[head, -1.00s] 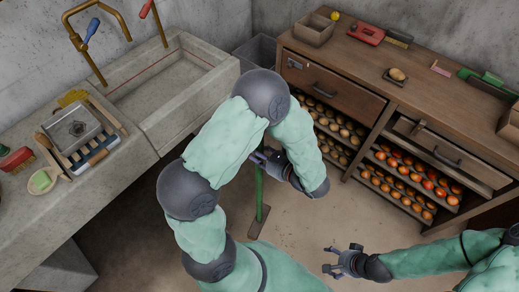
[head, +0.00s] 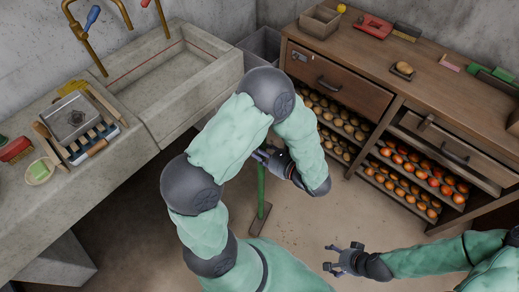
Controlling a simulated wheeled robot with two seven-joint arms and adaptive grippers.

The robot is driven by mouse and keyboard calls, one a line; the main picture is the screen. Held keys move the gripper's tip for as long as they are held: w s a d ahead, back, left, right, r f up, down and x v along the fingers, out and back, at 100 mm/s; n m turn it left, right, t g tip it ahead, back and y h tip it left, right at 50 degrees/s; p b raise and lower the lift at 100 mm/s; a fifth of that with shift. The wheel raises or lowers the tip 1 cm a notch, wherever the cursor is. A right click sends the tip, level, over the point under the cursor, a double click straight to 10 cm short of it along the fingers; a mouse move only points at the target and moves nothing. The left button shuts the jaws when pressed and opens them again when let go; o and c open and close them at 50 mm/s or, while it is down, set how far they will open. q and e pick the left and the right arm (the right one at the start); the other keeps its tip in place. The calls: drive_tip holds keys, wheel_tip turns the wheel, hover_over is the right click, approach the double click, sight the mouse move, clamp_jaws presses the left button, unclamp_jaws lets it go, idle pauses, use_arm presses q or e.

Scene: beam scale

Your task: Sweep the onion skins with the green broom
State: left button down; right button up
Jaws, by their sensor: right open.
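The green broom (head: 261,188) stands nearly upright on the floor in the middle of the view, its flat head (head: 259,222) down on the floor. My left gripper (head: 262,156) is at the upper part of the visible handle and appears shut on it; my arm hides part of the grip and the handle's top. Small dark specks that look like onion skins (head: 290,238) lie scattered on the floor to the right of the broom head. My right gripper (head: 333,257) is open and empty above the floor at lower right.
A wooden cabinet (head: 345,92) with onion racks stands along the right. A grey bin (head: 262,45) stands in the back corner. Floor between them is open.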

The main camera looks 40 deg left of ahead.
use_arm(q)
drive_tip(key=shift+f+b, duration=0.5)
drive_tip(key=shift+f, duration=0.15)
idle(0.3)
